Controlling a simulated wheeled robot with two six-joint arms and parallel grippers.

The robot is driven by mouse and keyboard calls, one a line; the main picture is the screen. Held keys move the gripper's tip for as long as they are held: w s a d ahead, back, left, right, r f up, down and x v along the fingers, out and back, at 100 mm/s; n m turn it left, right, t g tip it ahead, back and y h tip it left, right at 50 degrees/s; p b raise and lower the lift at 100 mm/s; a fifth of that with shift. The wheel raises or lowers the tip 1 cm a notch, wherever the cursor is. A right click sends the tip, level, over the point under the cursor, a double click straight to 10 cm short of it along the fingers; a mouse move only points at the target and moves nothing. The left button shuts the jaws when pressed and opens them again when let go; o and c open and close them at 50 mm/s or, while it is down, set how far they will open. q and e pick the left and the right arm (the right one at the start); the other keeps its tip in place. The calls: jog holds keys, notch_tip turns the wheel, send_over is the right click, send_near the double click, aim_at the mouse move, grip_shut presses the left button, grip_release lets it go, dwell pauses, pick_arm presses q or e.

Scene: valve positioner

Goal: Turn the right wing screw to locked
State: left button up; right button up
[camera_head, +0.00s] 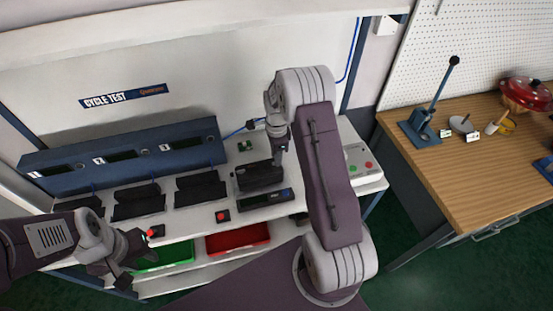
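A black boxy device (258,177), which looks like the valve positioner, stands on the white bench right of centre. Its wing screws are too small or hidden to make out, so I cannot tell how the right one is turned. My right gripper (279,158) points down at the right end of this device. Its fingertips are small and dark against the device, and I cannot tell whether they touch it or grip anything. My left gripper (130,262) is low at the left, in front of the bench edge and away from the device. Its finger opening is unclear.
Black stands (200,188) line the bench below a blue numbered panel (124,157). Red buttons (223,216) sit at the front edge. Green (170,254) and red (238,238) bins are below. A white control box (359,161) is at right, before a wooden table (450,165).

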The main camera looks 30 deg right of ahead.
notch_tip(320, 180, up, 7)
jog(key=shift+b, duration=0.45)
jog(key=shift+d+r, duration=0.1)
jog(key=s+a+r+n+b, duration=0.2)
jog(key=s+a+r+n, duration=0.25)
jog(key=s+a, duration=0.35)
jog(key=s+a+f+n, duration=0.1)
jog(key=s+f+n, duration=0.2)
jog(key=s+n, duration=0.2)
jog(key=s+a+f+n+t, duration=0.1)
jog(key=s+n, duration=0.4)
jog(key=n, duration=0.6)
notch_tip(320, 180, down, 2)
jog(key=shift+a+f, duration=0.1)
jog(key=shift+a, duration=0.5)
